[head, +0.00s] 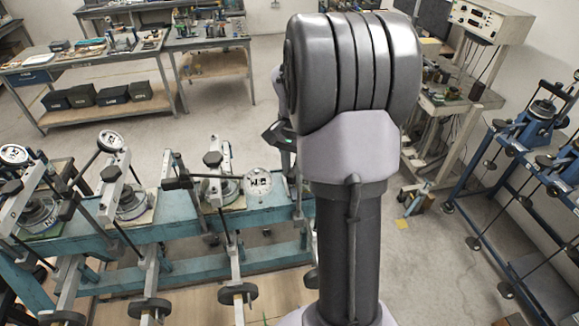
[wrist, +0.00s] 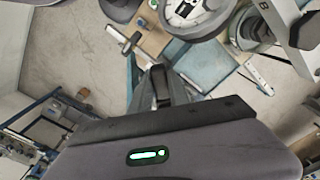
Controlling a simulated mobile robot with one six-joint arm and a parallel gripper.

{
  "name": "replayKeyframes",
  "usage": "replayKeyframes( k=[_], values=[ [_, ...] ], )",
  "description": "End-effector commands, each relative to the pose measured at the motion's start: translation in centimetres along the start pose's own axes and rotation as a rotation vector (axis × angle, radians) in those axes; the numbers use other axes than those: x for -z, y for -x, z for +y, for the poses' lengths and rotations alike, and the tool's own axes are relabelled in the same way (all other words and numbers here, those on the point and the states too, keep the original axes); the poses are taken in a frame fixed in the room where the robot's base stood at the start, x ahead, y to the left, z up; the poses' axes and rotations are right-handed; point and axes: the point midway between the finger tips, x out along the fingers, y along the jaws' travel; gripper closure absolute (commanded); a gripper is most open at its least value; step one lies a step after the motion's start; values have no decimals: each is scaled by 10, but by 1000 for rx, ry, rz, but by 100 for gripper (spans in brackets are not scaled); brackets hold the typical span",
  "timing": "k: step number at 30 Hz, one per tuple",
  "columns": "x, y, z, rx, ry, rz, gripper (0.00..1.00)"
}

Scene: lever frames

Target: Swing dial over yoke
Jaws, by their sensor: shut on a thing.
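A round white dial (head: 258,184) with dark markings stands at the right end of the teal bench, beside a pale upright yoke (head: 220,165) over a round base. In the wrist view, the dial's white face (wrist: 185,10) is at the top edge, and a grey yoke arm (wrist: 290,35) is at the upper right. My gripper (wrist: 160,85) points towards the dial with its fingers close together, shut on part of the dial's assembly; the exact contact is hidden. In the head view, my arm covers most of the gripper.
Similar dial rigs stand to the left on the teal bench (head: 165,225), with several weighted levers hanging in front. A blue rack (head: 520,150) is at the right. Workbenches (head: 85,60) stand at the back left.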

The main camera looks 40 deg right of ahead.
Motion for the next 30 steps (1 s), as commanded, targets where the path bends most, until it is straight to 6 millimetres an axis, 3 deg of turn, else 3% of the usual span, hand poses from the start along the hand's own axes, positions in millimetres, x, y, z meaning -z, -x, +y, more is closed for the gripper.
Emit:
replayKeyframes(
  k=[15, 30],
  values=[
    [4, 1, 20, 0, 446, -1, 100],
    [9, 0, 28, 0, 658, -1, 100]
  ],
)
